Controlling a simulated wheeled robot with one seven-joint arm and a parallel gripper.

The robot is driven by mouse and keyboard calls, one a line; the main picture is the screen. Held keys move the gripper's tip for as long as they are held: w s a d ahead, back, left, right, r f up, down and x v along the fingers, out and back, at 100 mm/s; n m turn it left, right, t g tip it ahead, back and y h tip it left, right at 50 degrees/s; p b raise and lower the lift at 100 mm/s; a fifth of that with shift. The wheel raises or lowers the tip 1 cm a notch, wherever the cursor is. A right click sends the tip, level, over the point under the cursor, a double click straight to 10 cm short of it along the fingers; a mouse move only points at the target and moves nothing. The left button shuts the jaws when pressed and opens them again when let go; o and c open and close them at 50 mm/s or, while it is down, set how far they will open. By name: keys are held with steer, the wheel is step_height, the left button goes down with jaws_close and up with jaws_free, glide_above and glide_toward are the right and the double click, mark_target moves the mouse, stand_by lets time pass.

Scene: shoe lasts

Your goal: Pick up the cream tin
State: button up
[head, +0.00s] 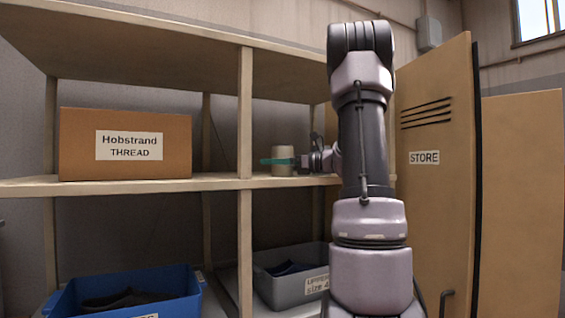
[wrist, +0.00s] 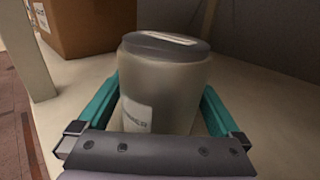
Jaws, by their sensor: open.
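The cream tin (head: 283,157) stands upright on the middle shelf, just right of the centre post in the head view. In the wrist view the cream tin (wrist: 165,85) is a cream cylinder with a grey lid and a pale label low on its side. My gripper (head: 278,161) reaches in from the right in the head view, level with the tin. In the wrist view its teal fingers (wrist: 160,102) are open, one on each side of the tin. A small gap seems to show at the right finger; contact at the left is unclear.
A cardboard box (head: 125,145) labelled Hobstrand Thread stands left of the shelf post (head: 245,115). Below are a blue bin (head: 185,303) and a grey bin (head: 275,291). A cabinet door (head: 437,190) marked STORE stands right of my arm. The shelf between box and post is clear.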

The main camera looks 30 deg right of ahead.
steer(key=shift+c, duration=0.3)
steer(key=c, duration=1.5)
steer(key=shift+r, duration=0.15)
